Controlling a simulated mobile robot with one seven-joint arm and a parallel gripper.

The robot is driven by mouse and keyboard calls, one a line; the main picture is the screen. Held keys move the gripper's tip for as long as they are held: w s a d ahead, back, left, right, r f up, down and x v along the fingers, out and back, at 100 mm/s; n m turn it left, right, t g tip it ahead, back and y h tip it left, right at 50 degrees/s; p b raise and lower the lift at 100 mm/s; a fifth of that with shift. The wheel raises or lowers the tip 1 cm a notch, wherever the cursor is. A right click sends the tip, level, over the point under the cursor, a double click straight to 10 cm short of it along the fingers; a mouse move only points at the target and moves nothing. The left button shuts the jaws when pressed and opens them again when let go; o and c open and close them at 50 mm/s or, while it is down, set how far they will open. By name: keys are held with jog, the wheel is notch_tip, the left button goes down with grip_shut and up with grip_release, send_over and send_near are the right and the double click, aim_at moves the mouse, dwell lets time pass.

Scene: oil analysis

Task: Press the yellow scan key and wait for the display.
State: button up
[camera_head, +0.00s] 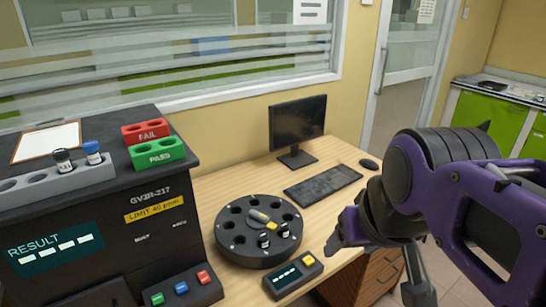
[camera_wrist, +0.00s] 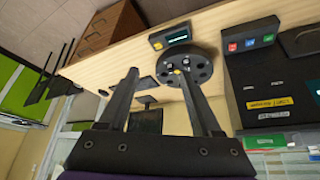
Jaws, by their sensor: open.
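The yellow scan key (camera_head: 308,260) is a small round button on a dark box (camera_head: 278,290) at the table's front edge. The box's display (camera_head: 287,277) shows pale dashes. In the wrist view the box (camera_wrist: 157,41) lies beyond the fingertips, near the table edge. My gripper (camera_head: 376,270) is open and empty, to the right of the box and apart from it. Its two fingers also show in the wrist view (camera_wrist: 156,72), spread wide. The large analyser's RESULT display (camera_head: 57,250) shows dashes too.
A round black carousel (camera_head: 238,247) with vials and a yellow-topped part stands behind the box. The analyser (camera_head: 110,205) fills the left, with green, blue and red buttons (camera_head: 181,287) at its front. A monitor (camera_head: 298,122) and keyboard (camera_head: 323,186) stand at the back.

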grip_shut()
dwell(1.4)
